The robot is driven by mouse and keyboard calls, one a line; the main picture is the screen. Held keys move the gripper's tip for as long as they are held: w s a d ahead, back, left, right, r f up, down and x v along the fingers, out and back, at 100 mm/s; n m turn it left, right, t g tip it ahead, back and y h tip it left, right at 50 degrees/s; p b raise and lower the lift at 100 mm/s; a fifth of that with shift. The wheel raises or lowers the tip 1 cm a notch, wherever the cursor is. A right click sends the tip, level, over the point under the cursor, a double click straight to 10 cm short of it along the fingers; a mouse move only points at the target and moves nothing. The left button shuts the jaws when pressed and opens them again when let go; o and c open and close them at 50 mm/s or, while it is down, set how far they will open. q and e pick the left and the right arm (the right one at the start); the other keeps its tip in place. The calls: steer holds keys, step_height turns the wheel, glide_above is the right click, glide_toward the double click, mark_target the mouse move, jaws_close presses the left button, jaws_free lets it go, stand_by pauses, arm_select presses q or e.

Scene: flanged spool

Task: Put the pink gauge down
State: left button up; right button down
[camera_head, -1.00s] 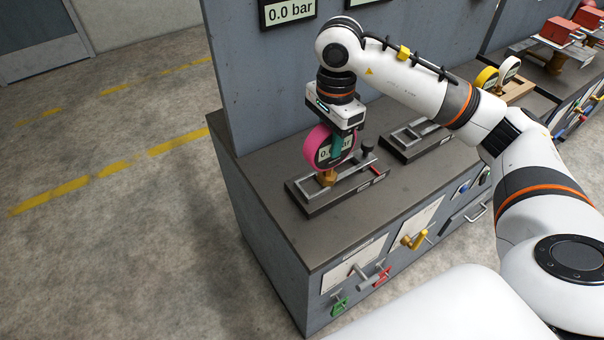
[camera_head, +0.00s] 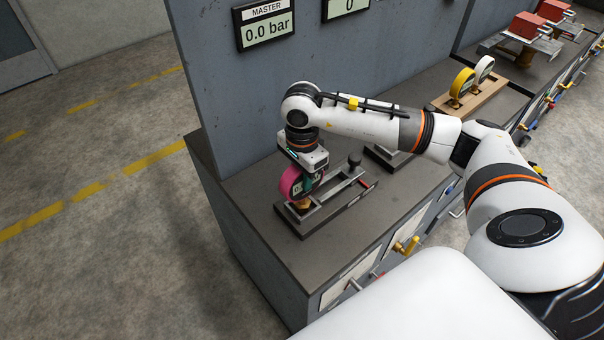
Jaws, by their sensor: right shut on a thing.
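The pink gauge (camera_head: 290,183) is upright, with its brass stem (camera_head: 301,204) at the left end of the front metal fixture (camera_head: 322,212) on the grey bench. My right gripper (camera_head: 306,184) points down from above and is shut on the gauge. The gripper and wrist cover part of the gauge's dial. I cannot tell whether the stem rests on the fixture or is just above it. My left gripper is not in view.
A second fixture (camera_head: 384,156) lies behind my right arm. A yellow gauge (camera_head: 462,82) and a white gauge (camera_head: 484,68) stand on a wooden rack (camera_head: 490,92). A panel with a MASTER display (camera_head: 266,28) rises behind. The bench top (camera_head: 245,187) is bare at left.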

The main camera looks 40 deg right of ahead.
steer(key=shift+f, duration=0.3)
steer(key=shift+s, duration=0.1)
steer(key=shift+f, duration=0.2)
steer(key=c, duration=1.1)
jaws_free()
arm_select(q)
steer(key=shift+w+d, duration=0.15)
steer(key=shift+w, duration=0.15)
arm_select(e)
steer(key=shift+r, duration=0.1)
